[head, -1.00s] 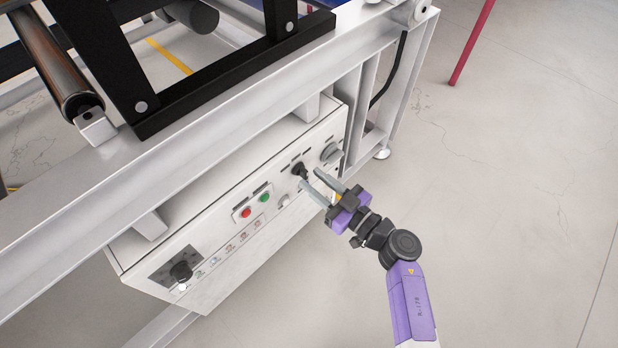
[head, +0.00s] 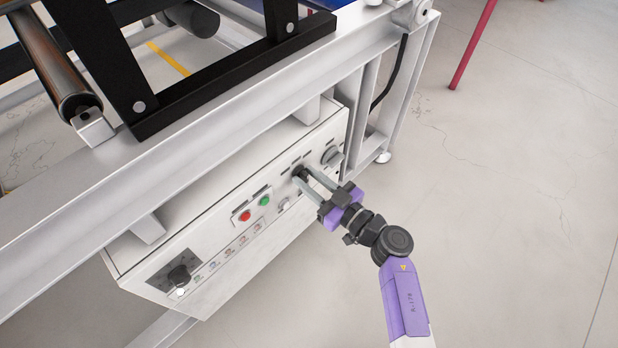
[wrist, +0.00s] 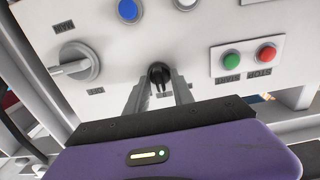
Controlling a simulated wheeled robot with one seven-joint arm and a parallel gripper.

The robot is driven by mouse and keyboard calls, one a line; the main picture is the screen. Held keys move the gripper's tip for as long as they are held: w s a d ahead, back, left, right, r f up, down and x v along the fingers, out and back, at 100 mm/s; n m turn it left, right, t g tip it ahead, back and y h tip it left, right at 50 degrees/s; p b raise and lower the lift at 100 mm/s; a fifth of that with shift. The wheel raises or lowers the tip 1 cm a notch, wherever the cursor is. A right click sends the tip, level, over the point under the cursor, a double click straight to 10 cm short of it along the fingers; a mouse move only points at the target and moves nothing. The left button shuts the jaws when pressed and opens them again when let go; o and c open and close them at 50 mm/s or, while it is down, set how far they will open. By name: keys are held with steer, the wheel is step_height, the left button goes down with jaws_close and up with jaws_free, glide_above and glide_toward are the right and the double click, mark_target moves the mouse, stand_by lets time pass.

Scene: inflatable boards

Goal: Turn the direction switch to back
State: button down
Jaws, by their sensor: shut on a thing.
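The black direction switch (wrist: 158,73) sits on the light grey control panel, between my fingertips in the wrist view. It also shows in the head view (head: 298,170), partly hidden by the fingers. My gripper (head: 304,179) reaches the panel from the lower right, and its two grey fingers are shut on the switch from both sides. In the wrist view my gripper (wrist: 159,92) fills the lower middle. The lettering around the switch is too small or hidden to read, so its setting cannot be told.
A grey rotary switch (head: 332,156) is close to the right of my gripper. Green (head: 264,201) and red (head: 245,216) buttons lie to its left. A black knob (head: 179,275) is at the panel's far left. The metal frame beam (head: 200,165) runs above the panel.

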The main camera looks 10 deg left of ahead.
steer(key=n+p, duration=0.1)
steer(key=n, duration=0.2)
steer(key=shift+n+p, duration=0.4)
steer(key=n, duration=0.4)
steer(key=shift+s+f+n, duration=0.1)
steer(key=shift+n, duration=0.3)
steer(key=c, duration=1.5)
jaws_free()
steer(key=shift+o, duration=0.2)
steer(key=shift+p, duration=0.35)
